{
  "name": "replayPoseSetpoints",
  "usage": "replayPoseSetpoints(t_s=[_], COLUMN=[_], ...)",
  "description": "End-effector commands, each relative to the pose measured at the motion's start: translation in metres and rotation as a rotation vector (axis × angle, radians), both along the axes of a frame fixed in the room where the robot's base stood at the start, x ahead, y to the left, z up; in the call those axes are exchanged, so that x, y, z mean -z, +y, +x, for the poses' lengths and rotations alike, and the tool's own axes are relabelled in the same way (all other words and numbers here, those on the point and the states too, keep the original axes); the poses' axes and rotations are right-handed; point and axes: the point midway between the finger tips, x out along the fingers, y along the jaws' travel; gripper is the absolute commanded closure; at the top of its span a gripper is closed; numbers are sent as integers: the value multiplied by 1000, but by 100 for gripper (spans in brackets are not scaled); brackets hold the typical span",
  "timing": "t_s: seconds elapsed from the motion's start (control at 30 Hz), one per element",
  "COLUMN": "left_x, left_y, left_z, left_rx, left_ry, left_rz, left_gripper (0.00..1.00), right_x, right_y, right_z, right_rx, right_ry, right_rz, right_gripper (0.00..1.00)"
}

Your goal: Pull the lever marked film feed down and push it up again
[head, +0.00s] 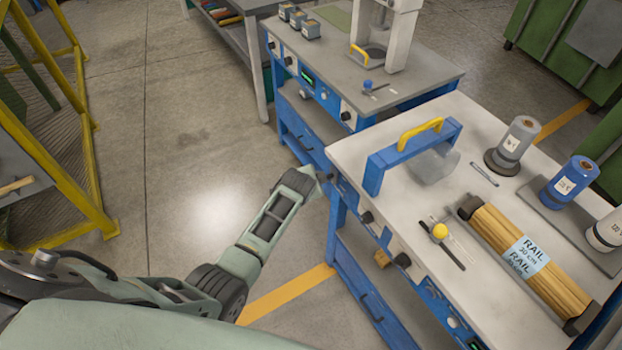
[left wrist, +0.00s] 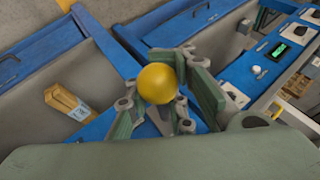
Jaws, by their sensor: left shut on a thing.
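In the left wrist view a yellow ball knob (left wrist: 157,84) sits between the fingers of my left gripper (left wrist: 172,98), which is shut on it. The shaft under the knob is hidden by the knob and fingers, and I can read no film feed marking. In the head view my left arm reaches to the near left corner of the front bench; its gripper (head: 319,184) shows only in small part there. Another yellow knob (head: 440,231) stands at a dark slot on the bench top, apart from my gripper. My right gripper is not in view.
The front bench (head: 400,210) carries a blue frame with a yellow handle (head: 420,134), several spools and a wooden rail bundle (head: 515,245). A second bench (head: 425,85) stands behind it. The floor to the left is clear up to a yellow rack (head: 45,150).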

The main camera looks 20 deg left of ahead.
Motion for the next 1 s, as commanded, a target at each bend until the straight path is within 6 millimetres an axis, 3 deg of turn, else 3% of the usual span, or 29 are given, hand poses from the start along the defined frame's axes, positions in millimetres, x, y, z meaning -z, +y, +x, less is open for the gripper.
replayPoseSetpoints(t_s=[0.03,0.2,0.57,1.0], left_x=[-12,-19,-30,-33], left_y=[0,0,-2,-3], left_z=[2,3,5,6], left_rx=[4,4,3,3], left_ry=[30,136,274,305], left_rz=[31,113,219,243], left_gripper=[100,100,100,100], right_x=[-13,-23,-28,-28], right_y=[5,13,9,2], right_z=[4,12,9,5], right_rx=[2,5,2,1], right_ry=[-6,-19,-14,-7], right_rz=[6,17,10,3], right_gripper=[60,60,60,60])
